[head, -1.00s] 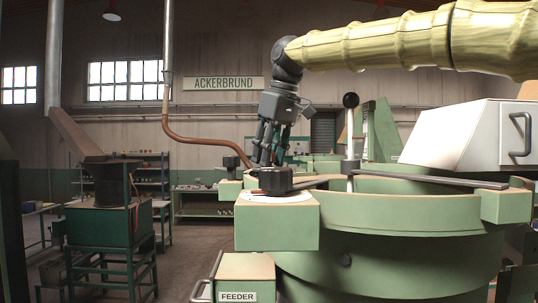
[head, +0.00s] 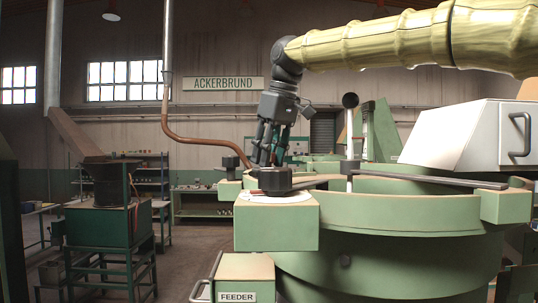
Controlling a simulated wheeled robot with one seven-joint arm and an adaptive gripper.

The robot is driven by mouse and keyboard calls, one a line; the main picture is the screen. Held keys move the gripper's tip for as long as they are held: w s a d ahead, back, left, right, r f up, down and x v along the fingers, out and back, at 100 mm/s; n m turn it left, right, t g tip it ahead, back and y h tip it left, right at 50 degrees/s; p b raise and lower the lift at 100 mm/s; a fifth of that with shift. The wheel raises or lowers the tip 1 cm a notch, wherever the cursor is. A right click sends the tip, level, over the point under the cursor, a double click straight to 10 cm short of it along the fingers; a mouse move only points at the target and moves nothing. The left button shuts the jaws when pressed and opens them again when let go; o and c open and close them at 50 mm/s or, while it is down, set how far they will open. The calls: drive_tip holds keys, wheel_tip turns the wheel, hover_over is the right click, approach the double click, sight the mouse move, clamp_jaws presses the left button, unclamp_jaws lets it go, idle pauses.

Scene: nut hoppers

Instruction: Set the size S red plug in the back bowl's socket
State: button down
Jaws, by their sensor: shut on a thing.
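My gripper (head: 268,160) points down behind the near bowl's left corner, at the end of my arm reaching in from the upper right. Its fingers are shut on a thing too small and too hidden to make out. The fingertips are close behind a black knob (head: 275,180), which partly hides the space below them. The large green near bowl (head: 385,252) fills the right front. Farther green bowl parts (head: 325,160) show beyond it. I cannot make out the red plug's size or the back bowl's socket.
A flat bar (head: 420,178) and an upright post with a black ball (head: 350,101) cross the near bowl's top. A white housing (head: 470,135) stands at right. A green stand (head: 108,225) is at left, with open floor (head: 195,245) between.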

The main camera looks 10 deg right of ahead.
drive_tip(key=shift+f+b, duration=0.3)
drive_tip(key=shift+f, duration=0.3)
drive_tip(key=c, duration=1.3)
unclamp_jaws()
drive_tip(key=shift+r, duration=0.15)
drive_tip(key=shift+p+v, duration=0.3)
drive_tip(key=shift+v, duration=5.1)
drive_tip(key=shift+s, duration=0.1)
